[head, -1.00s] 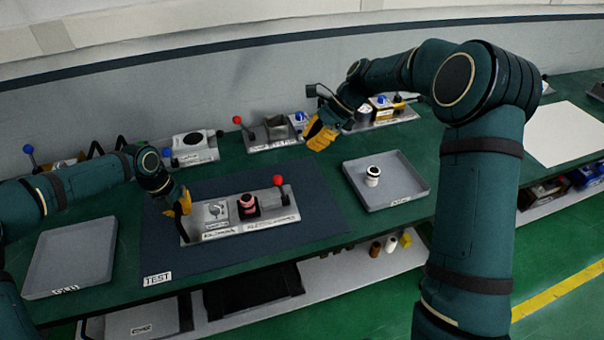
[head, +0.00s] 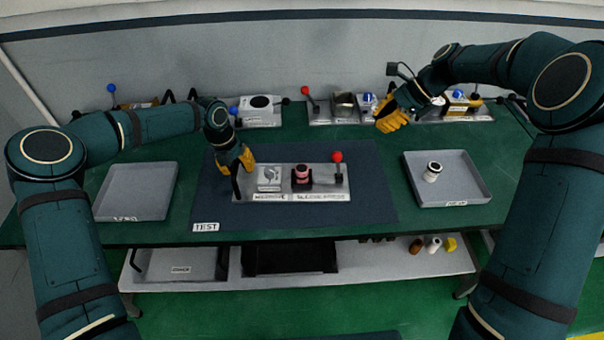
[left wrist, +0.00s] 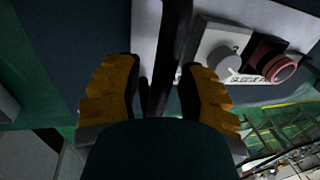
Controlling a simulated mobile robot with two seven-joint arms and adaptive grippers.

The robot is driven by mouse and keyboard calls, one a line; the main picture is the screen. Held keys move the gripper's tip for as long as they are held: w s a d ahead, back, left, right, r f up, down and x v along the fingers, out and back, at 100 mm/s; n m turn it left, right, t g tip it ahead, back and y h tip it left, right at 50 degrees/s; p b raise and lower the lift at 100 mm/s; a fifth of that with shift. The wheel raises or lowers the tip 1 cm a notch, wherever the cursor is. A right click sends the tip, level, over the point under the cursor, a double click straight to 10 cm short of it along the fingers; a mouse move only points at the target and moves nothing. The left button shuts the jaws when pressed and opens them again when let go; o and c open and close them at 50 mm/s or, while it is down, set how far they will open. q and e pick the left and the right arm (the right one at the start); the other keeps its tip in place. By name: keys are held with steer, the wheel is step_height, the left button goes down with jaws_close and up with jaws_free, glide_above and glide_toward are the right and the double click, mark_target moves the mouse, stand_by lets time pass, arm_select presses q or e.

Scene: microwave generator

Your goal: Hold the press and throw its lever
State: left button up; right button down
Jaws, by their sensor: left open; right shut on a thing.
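My left gripper (head: 238,172) is open at the plate's left end. In the left wrist view its yellow fingers (left wrist: 160,95) stand on either side of the press's black handle (left wrist: 168,50), apart from it as far as I can see. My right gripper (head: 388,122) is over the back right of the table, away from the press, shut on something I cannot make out.
A grey tray (head: 112,208) lies left of the mat (head: 250,219). Another tray (head: 478,190) with a white-and-black part (head: 433,171) lies on the right. Several devices with levers stand along the back wall. The mat is clear in front of the press.

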arm_select(q)
step_height(320, 180, up, 12)
steer(key=a, duration=0.2)
steer(key=shift+a, duration=0.15)
steer(key=shift+f, duration=0.15)
